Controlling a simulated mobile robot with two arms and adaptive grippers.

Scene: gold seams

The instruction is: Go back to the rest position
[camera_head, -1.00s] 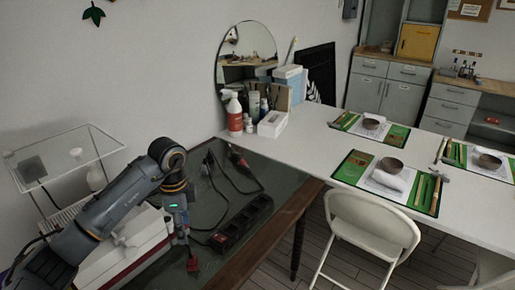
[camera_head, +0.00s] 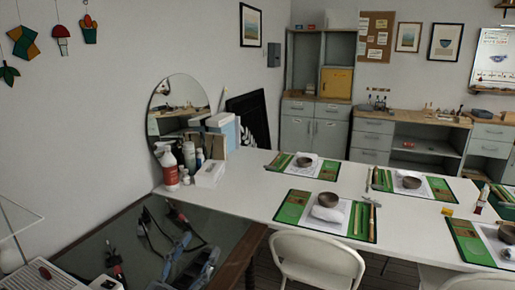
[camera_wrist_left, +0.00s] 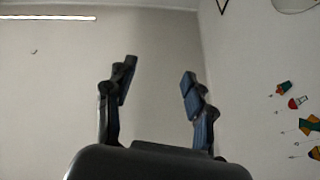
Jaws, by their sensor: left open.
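My right gripper is not in view.
A red-labelled spray bottle (camera_head: 170,170) and mirror (camera_head: 172,98) stand behind. The white table (camera_head: 255,198) holds place settings; a chair (camera_head: 318,258) stands before it.

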